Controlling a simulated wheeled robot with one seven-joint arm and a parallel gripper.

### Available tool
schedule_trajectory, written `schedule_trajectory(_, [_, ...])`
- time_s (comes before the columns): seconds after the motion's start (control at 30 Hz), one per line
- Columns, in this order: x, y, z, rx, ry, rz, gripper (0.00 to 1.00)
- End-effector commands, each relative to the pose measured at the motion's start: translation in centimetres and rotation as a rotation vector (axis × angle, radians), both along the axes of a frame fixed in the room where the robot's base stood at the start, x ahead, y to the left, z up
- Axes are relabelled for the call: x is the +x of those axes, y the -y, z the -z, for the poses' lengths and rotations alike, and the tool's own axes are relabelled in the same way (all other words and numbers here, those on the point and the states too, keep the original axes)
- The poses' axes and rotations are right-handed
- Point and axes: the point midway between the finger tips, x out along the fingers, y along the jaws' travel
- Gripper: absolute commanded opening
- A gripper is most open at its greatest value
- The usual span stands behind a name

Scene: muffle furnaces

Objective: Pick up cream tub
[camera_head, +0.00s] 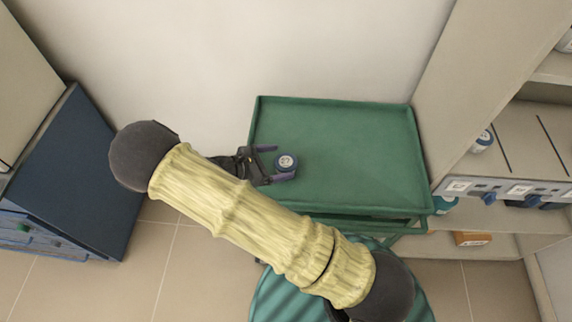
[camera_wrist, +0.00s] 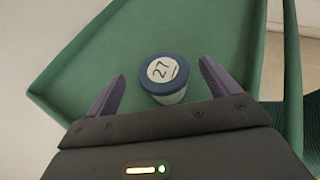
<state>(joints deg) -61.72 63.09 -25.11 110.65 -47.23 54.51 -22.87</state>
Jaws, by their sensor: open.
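The cream tub (camera_head: 286,162) is a small round pot with a blue lid, standing upright on the green tray of a cart (camera_head: 360,150) near its left side. In the wrist view my gripper (camera_wrist: 160,90) has the tub between the fingers, with a gap to each. The tub's lower front edge lies close to the gripper's palm.
The green tray is otherwise bare and has a raised rim. A dark blue cabinet (camera_head: 75,170) stands at the left. Shelves (camera_head: 510,150) at the right hold another blue-lidded jar (camera_head: 482,141) and an orange box (camera_head: 471,239). A pale wall rises behind the cart.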

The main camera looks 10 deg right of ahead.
Motion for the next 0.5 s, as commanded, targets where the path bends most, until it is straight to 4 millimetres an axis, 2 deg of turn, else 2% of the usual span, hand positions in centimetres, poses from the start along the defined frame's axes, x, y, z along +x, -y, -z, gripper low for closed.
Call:
schedule_trajectory(0.3, [0.0, 0.2, 0.1, 0.000, 0.000, 0.000, 0.87])
schedule_trajectory(0.5, [0.5, 2.2, 1.1, -0.004, -0.002, 0.002, 0.87])
